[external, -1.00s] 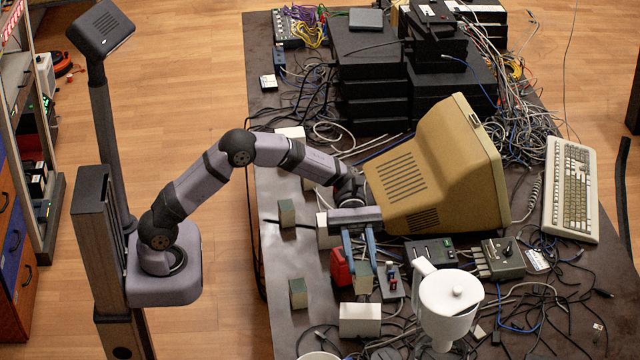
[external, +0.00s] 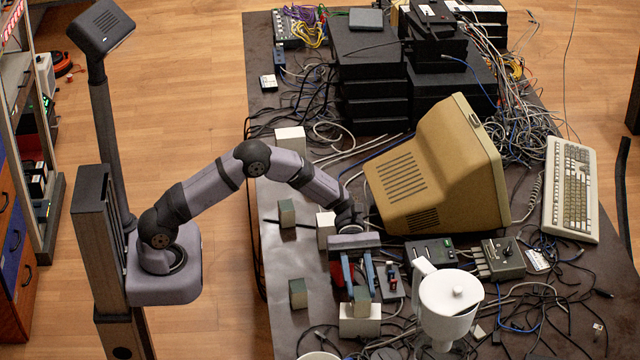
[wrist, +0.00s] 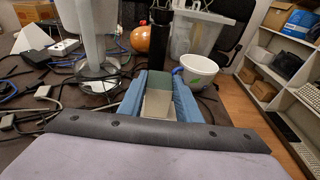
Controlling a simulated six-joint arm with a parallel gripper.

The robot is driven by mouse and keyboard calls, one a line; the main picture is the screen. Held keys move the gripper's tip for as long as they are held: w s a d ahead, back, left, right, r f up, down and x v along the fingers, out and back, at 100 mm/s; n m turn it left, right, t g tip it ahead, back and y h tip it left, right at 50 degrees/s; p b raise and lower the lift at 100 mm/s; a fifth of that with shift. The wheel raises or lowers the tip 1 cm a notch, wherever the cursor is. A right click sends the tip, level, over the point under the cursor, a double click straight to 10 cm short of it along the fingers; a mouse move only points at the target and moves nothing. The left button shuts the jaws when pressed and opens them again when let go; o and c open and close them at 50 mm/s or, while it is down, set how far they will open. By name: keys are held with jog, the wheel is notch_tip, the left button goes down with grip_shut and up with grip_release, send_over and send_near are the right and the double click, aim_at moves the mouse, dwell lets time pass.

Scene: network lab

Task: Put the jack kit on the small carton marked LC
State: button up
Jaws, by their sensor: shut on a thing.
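My gripper (external: 360,290) points down with its blue fingers shut on the jack kit (external: 361,301), a small box with green and beige faces. In the wrist view the kit (wrist: 154,82) sits between the two blue fingers (wrist: 157,100). Directly below it is a small white carton (external: 360,326) at the near part of the table. The kit's lower end is at the carton's top in the external view; I cannot tell whether they touch. No LC mark is readable, and the carton is not clearly visible in the wrist view.
A white pitcher (external: 447,305) stands right of the carton. Similar small boxes stand left, one nearer (external: 298,293) and one farther (external: 287,213). Another white carton (external: 325,230) is behind my gripper. The beige monitor (external: 430,175) and loose cables crowd the table.

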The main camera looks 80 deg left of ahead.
jog(key=o, duration=1.1)
jog(key=shift+f, duration=0.1)
jog(key=shift+a+r, duration=0.1)
jog(key=shift+r, duration=0.1)
jog(key=a, duration=0.4)
jog(key=a+r+b, duration=0.1)
jog(key=a, duration=0.2)
jog(key=a+r, duration=0.1)
jog(key=a, duration=0.3)
jog(key=shift+a+r+b, duration=0.1)
jog(key=shift+a+b, duration=0.2)
jog(key=shift+b, duration=0.1)
jog(key=shift+d, duration=0.1)
